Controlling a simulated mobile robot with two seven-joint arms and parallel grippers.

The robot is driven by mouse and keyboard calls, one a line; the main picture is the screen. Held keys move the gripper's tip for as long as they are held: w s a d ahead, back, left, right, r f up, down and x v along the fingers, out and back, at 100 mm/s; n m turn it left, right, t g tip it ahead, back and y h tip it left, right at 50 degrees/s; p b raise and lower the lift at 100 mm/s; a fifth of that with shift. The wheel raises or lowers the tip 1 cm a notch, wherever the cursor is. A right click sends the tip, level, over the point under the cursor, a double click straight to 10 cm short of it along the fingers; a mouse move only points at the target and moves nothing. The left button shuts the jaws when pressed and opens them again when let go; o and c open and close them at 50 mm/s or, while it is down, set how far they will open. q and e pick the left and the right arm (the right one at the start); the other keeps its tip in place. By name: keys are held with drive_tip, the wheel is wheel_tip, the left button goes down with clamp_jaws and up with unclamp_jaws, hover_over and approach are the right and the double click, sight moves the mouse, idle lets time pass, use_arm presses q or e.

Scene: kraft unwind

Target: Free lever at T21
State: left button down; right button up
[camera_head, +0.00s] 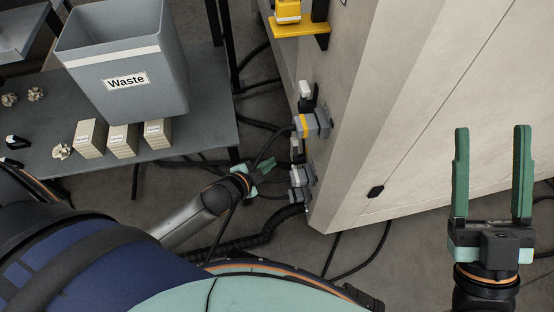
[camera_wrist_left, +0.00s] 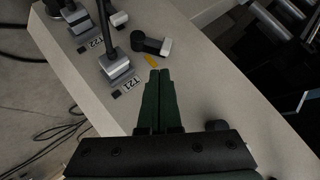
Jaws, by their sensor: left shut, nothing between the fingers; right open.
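In the left wrist view, a label marked T21 (camera_wrist_left: 131,84) lies on the pale panel, beside a grey connector (camera_wrist_left: 117,67) with a black cable. A dark lever with a light grey end (camera_wrist_left: 153,43) lies close by, with a small yellow mark near it. My left gripper (camera_wrist_left: 160,72) is shut and empty, its tips just short of that mark and apart from the lever. In the head view my left gripper (camera_head: 268,165) is beside the cabinet's lower connectors. My right gripper (camera_head: 489,130) is open and empty in front of the cabinet face.
A second label, T22 (camera_wrist_left: 95,42), has its own connector. The cabinet (camera_head: 400,130) fills the right. Grey connectors (camera_head: 302,176) and hanging black cables crowd its left edge. A Waste bin (camera_head: 125,90) and several small boxes (camera_head: 122,141) stand on the grey table (camera_head: 205,135).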

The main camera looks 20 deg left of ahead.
use_arm(q)
drive_tip(key=s+d+r+m+t+h, duration=0.1)
drive_tip(key=d+m, duration=0.2)
drive_tip(key=m, duration=0.2)
drive_tip(key=b, duration=0.7)
approach(292, 140)
drive_tip(key=shift+w+d+f, duration=1.55)
drive_tip(key=shift+w+d, duration=0.3)
drive_tip(key=shift+w, duration=0.55)
use_arm(e)
drive_tip(key=s+f+y, duration=0.1)
drive_tip(key=s+a+f+n+y, duration=0.1)
drive_tip(key=f, duration=0.1)
drive_tip(key=f+y, duration=0.1)
drive_tip(key=f, duration=0.1)
drive_tip(key=shift+s+a+n+g, duration=0.2)
drive_tip(key=shift+s+n+g, duration=0.2)
